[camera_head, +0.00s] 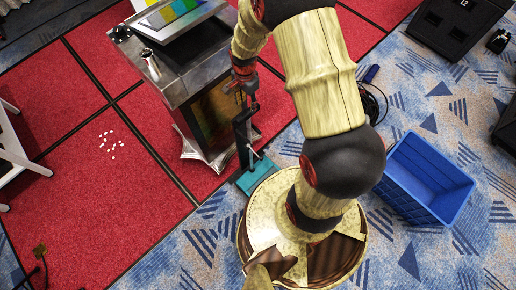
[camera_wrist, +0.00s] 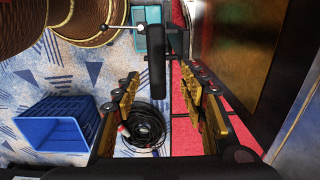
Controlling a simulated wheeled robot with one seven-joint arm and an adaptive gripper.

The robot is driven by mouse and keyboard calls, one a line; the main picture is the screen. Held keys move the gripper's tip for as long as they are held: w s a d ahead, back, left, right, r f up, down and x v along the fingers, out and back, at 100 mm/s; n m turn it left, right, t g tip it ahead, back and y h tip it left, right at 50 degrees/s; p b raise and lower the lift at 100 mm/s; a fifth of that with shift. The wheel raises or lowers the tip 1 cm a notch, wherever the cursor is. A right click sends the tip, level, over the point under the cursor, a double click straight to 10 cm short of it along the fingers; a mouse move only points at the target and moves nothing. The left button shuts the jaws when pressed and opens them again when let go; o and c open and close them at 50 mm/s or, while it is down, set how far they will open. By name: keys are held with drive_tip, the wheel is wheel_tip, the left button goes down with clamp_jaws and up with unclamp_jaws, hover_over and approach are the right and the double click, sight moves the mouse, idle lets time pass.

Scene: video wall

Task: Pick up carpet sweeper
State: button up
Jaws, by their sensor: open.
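The carpet sweeper has a teal head (camera_head: 256,174) on the floor and a dark upright handle (camera_head: 242,135), beside the metal cabinet in the head view. In the wrist view its teal head (camera_wrist: 151,38) is at the top and its black handle (camera_wrist: 157,76) points toward me, between the lines of my two fingers. My gripper (camera_head: 243,88) is above the handle's upper end in the head view. In the wrist view my gripper (camera_wrist: 164,108) is open, with a gold-padded finger on each side and nothing clasped. Whether a finger touches the handle cannot be told.
A metal cabinet (camera_head: 196,75) stands close left of the sweeper. A blue crate (camera_head: 425,178) is at the right, and a coiled black cable (camera_wrist: 147,125) lies nearby. White scraps (camera_head: 110,143) lie on the red carpet. Black boxes (camera_head: 452,25) stand at upper right.

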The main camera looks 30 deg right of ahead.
sight(248, 111)
drive_tip(key=f+b, duration=0.1)
drive_tip(key=f, duration=0.6)
drive_tip(key=shift+s+a+f+b, duration=0.1)
drive_tip(key=shift+s+f+b, duration=0.1)
drive_tip(key=shift+f+b, duration=0.2)
drive_tip(key=shift+r, duration=0.1)
drive_tip(key=c, duration=0.3)
clamp_jaws()
